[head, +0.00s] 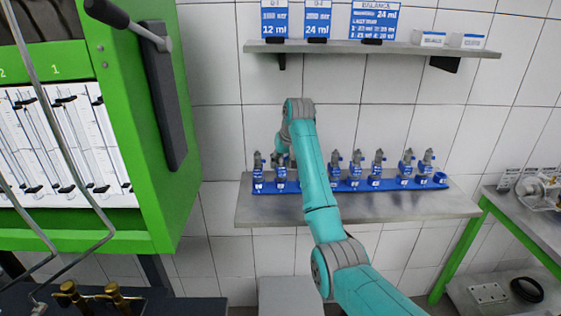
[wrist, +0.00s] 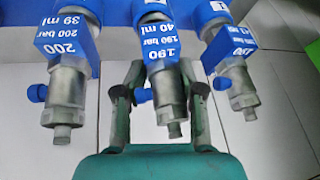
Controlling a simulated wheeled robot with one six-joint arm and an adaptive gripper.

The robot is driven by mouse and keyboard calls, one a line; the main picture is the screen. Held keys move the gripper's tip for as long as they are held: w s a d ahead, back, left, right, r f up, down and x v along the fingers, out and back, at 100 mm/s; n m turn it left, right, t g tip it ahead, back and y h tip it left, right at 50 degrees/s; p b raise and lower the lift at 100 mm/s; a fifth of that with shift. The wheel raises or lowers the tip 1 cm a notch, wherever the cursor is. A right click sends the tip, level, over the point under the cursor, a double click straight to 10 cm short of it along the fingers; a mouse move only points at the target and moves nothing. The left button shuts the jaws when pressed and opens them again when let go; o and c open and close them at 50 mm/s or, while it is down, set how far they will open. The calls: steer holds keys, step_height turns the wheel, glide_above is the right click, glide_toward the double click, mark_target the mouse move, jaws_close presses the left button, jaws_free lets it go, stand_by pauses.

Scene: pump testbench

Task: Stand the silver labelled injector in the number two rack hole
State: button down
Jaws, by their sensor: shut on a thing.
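My gripper (wrist: 166,96) is shut on a silver injector (wrist: 170,100) with a blue label reading 190, 190 bar, 40 ml. In the wrist view its fingers lie on both sides of the metal body. The injector's blue-collared end is at the blue rack (wrist: 115,12); whether it is fully seated I cannot tell. In the head view my gripper (head: 284,155) is at the left part of the rack (head: 320,189), at the second injector from the left (head: 281,176). The hole numbers are too small to read.
A similar injector (wrist: 65,90) labelled 200 stands on one side of the held one, and another (wrist: 238,80) on the other, both close. Several more stand along the rack to the right. An empty blue holder (head: 440,178) is at the rack's right end. A shelf (head: 380,48) is above.

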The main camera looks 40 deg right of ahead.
steer(key=shift+f, duration=0.15)
steer(key=c, duration=0.6)
jaws_free()
steer(key=v, duration=0.7)
steer(key=shift+s+r, duration=0.1)
steer(key=shift+r, duration=0.15)
